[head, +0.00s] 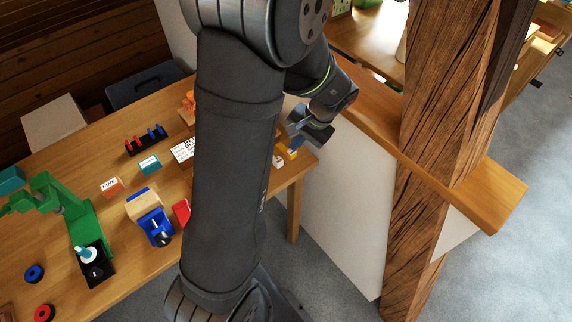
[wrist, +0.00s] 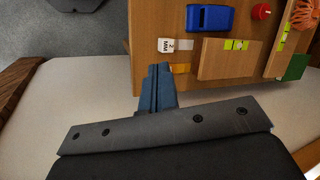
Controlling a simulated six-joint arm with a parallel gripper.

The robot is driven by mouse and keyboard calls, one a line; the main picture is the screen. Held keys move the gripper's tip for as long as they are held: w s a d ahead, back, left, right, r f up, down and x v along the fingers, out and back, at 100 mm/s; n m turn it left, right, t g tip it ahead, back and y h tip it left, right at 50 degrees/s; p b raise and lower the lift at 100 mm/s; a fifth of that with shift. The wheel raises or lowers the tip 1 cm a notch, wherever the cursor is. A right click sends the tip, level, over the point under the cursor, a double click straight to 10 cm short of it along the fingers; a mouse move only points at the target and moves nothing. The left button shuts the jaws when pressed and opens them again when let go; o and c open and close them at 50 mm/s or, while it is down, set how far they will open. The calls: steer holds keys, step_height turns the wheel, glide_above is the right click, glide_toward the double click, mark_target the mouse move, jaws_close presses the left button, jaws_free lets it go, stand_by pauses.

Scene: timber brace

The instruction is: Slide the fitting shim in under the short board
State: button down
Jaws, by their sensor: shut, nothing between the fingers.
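My gripper (head: 297,143) is shut and empty just above the right end of the workbench. In the head view the white tag (head: 278,161) and a yellow piece (head: 292,153) show below the fingers. A pale horizontal board (head: 470,185) meets the dark timber post (head: 445,90) at the right. Any gap under the board is not visible.
The workbench (head: 50,165) holds a green machine (head: 85,230), a blue clamp-like tool (head: 155,227) and a red-blue rack (head: 146,140). In the wrist view a wooden block (wrist: 215,60) and a blue object (wrist: 210,18) lie near the tag. A white panel (head: 345,190) stands below the board.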

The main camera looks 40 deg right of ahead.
steer(key=s+a+f+m+t+h, duration=0.1)
steer(key=s+f+m+t+h, duration=0.3)
steer(key=m, duration=0.7)
steer(key=s+a+m+t+y, duration=0.1)
steer(key=s+m, duration=0.5)
steer(key=m, duration=0.5)
steer(key=x, duration=0.9)
steer(key=shift+w, duration=0.55)
steer(key=w, duration=0.3)
steer(key=shift+f, duration=0.1)
steer(key=shift+w, duration=0.55)
steer(key=shift+w, duration=2.4)
